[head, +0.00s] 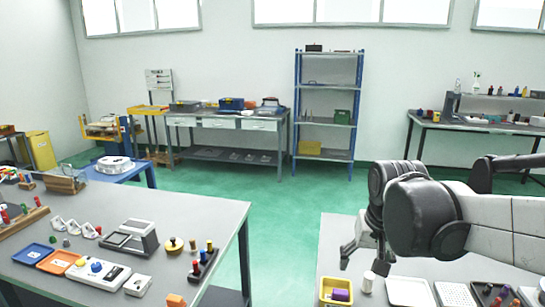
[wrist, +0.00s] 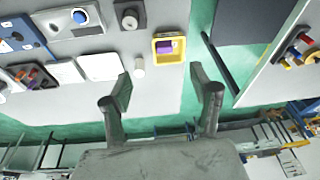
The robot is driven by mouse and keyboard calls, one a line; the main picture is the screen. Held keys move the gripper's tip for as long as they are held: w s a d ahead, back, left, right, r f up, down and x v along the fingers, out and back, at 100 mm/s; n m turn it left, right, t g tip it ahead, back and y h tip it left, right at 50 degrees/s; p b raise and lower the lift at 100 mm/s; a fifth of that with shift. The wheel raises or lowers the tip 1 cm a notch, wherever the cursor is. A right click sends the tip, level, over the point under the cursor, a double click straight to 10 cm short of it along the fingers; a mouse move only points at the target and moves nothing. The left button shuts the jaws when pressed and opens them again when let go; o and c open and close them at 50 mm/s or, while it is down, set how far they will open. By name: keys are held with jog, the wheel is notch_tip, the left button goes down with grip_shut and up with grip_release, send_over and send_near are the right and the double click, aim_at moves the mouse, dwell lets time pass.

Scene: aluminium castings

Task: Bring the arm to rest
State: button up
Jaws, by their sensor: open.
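My gripper (head: 364,262) hangs from my arm over the right table (head: 338,228) in the head view. In the wrist view my gripper (wrist: 161,92) has its two fingers spread well apart, with nothing between them. A small white cylinder (head: 368,282) stands on the table below the gripper, apart from it as far as I can tell; it also shows in the wrist view (wrist: 139,66). A yellow bin (head: 323,296) with a purple block (head: 341,295) in it is near the table's left edge. The bin (wrist: 156,58) shows beyond the fingers in the wrist view.
White trays (head: 410,291) and a tray of small parts (head: 495,292) lie right of the cylinder. The left table (head: 200,215) carries castings, bins and pegs. A green floor aisle (head: 285,245) separates the tables. A blue shelf rack (head: 327,83) and benches stand at the back.

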jog(key=s+n+t, duration=0.1)
jog(key=s+t, duration=0.3)
jog(key=s, duration=0.9)
jog(key=shift+s+f+n, duration=0.15)
jog(key=shift+f+n, duration=0.15)
jog(key=shift+f, duration=0.05)
dwell(1.1)
